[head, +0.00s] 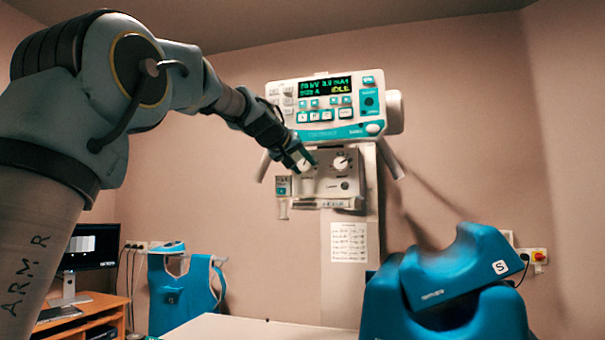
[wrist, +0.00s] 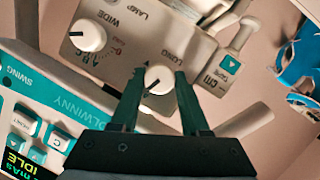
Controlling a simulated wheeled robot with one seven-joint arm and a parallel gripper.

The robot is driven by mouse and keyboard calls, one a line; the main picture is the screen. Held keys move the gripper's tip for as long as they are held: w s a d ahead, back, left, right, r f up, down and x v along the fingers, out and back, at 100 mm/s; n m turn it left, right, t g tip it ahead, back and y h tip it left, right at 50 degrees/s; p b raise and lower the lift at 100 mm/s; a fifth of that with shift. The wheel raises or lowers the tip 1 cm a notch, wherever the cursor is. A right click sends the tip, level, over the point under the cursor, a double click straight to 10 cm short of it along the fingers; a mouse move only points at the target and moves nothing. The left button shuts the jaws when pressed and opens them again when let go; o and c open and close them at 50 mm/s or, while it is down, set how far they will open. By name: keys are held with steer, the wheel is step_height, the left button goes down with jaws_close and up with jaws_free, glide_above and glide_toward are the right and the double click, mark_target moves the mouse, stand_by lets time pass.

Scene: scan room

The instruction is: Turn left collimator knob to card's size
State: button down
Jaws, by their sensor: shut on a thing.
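The collimator (head: 328,182) hangs below the console on the column and carries two white knobs. The left knob, marked LONG (wrist: 159,80), sits between my gripper's fingers (wrist: 157,84). My gripper (head: 306,158) is shut on it, and hides part of it in the head view. The knob's dark pointer line is visible in the wrist view. The right knob (head: 341,162), marked WIDE in the wrist view (wrist: 87,35), is free beside it. The card (head: 349,242) is a white sheet with rows of writing on the column, too small to read.
The console (head: 325,107) with its lit display reading IDLE is just above the gripper. A tape holder (head: 283,186) hangs at the collimator's left. A blue padded thing marked S (head: 450,285) and a pale table top (head: 250,328) are below.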

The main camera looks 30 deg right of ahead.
steer(key=shift+f+n+h+b, duration=0.15)
steer(key=shift+n+h+b, duration=0.25)
steer(key=shift+n+b, duration=0.5)
steer(key=shift+c, duration=2)
jaws_free()
steer(key=b+v, duration=0.4)
steer(key=v, duration=0.6)
steer(key=shift+a+r, duration=0.25)
steer(key=shift+a, duration=0.15)
steer(key=shift+s, duration=0.1)
